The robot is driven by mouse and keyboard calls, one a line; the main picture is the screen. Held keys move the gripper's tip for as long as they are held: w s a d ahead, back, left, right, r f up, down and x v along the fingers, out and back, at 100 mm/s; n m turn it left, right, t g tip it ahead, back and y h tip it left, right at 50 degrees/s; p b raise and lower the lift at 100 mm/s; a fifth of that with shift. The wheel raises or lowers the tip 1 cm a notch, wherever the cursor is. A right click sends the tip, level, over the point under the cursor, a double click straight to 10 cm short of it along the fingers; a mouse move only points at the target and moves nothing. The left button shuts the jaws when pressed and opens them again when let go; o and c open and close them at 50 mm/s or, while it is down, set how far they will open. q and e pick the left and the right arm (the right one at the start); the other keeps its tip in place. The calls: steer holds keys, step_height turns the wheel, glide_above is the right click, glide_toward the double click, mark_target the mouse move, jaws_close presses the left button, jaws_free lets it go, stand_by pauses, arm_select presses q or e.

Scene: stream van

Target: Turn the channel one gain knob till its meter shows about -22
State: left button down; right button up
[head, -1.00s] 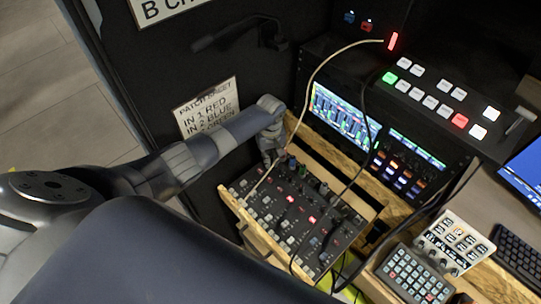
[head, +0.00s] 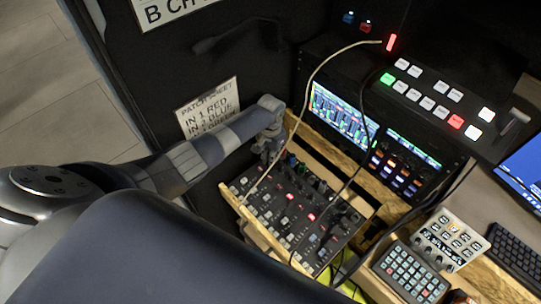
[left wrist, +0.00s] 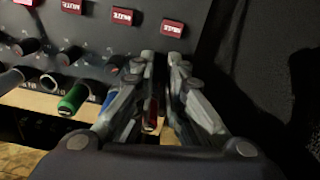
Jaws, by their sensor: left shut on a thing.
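The black mixer (head: 283,222) with lit buttons lies on the wooden bench. My left gripper (head: 266,158) is over its far left corner. In the left wrist view, the left gripper (left wrist: 160,62) is shut at the end of a row of dark knobs. The channel one gain knob is mostly hidden between its fingertips. A red plug (left wrist: 151,112) shows between the fingers, with a green plug (left wrist: 72,98) to the left. The meter screen (head: 343,115) shows coloured bars, too small to read. My right gripper is out of view.
A pale cable (head: 310,83) arches over the mixer and a dark cable also crosses it. A switcher panel (head: 437,100) stands behind. A button pad (head: 412,272) and keyboard (head: 515,258) are at right. The patch sheet (head: 207,107) is on the wall.

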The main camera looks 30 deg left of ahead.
arm_select(q)
steer(key=m, duration=0.5)
steer(key=shift+w+m, duration=0.1)
steer(key=shift+m, duration=0.3)
stand_by(0.4)
steer(key=c, duration=1.6)
jaws_free()
